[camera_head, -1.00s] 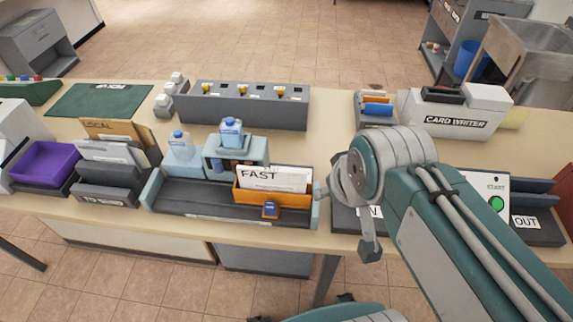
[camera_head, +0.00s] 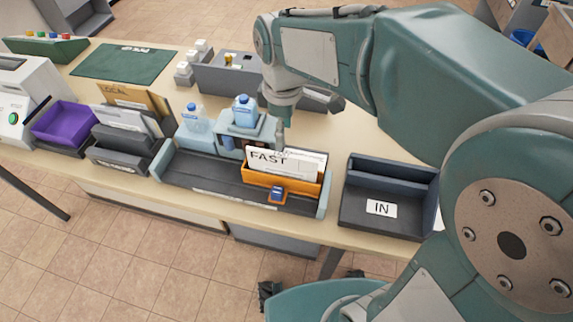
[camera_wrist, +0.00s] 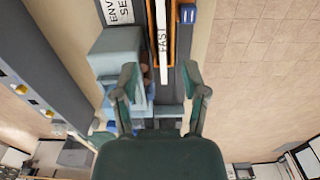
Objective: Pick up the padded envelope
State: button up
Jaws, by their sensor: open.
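No item is clearly marked as the padded envelope. A tan envelope-like piece marked LOCAL (camera_head: 132,96) stands behind white envelopes (camera_head: 120,117) in a dark grey holder at left. White FAST mail (camera_head: 292,160) stands upright in an orange holder (camera_head: 283,182); its FAST face also shows in the wrist view (camera_wrist: 162,45). My gripper (camera_head: 280,140) points down just behind the orange holder, right of the light-blue caddy. In the wrist view my gripper (camera_wrist: 160,85) has its two fingers spread with nothing held between them; the FAST mail lies beyond them.
The light-blue caddy (camera_head: 245,135) and its bottles (camera_head: 245,111) stand close left of my gripper. A grey box with knobs (camera_head: 225,75) is behind. The dark IN tray (camera_head: 380,222) is at right. A purple bin (camera_head: 62,122) is far left. Some table beside the IN tray is clear.

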aim_at(281, 154)
jog(key=f, duration=0.1)
jog(key=a+f, duration=0.1)
jog(key=f, duration=0.2)
jog(key=shift+a, duration=0.4)
jog(key=f, duration=0.1)
jog(key=d+f, duration=0.1)
jog(key=f, duration=0.2)
jog(key=shift+d+f, duration=0.25)
jog(key=shift+d, duration=0.1)
jog(key=shift+a, duration=0.45)
grip_shut()
jog(key=shift+d, duration=0.1)
